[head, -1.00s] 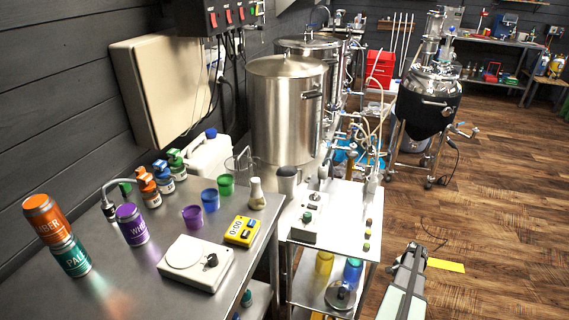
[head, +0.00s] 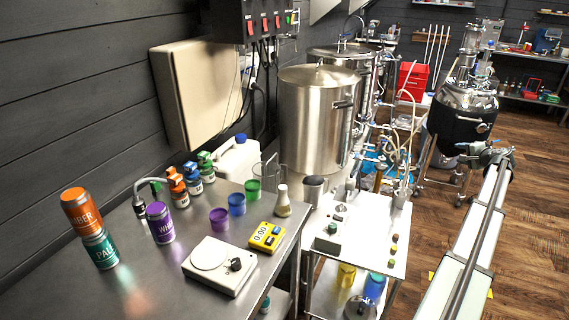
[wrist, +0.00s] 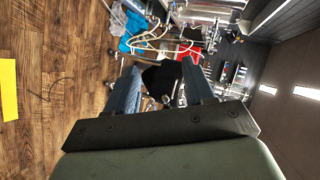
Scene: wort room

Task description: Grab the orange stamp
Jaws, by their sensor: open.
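A small orange-topped piece (head: 176,187) stands at the back of the steel bench, at the left of a row with a blue one and a green one. It is the likeliest orange stamp, but it is too small to be sure. My gripper (head: 487,154) is far to its right, in front of the black-jacketed tank. In the wrist view my gripper (wrist: 162,66) has its two dark fingers apart, with nothing held between them. No orange stamp shows in the wrist view.
On the steel bench (head: 140,285) are stacked amber and teal cans (head: 81,210), a purple can (head: 160,223), coloured cups (head: 237,204), a white scale (head: 219,264) and a yellow timer (head: 266,237). A white cart (head: 365,225) and steel kettle (head: 312,120) stand between bench and gripper.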

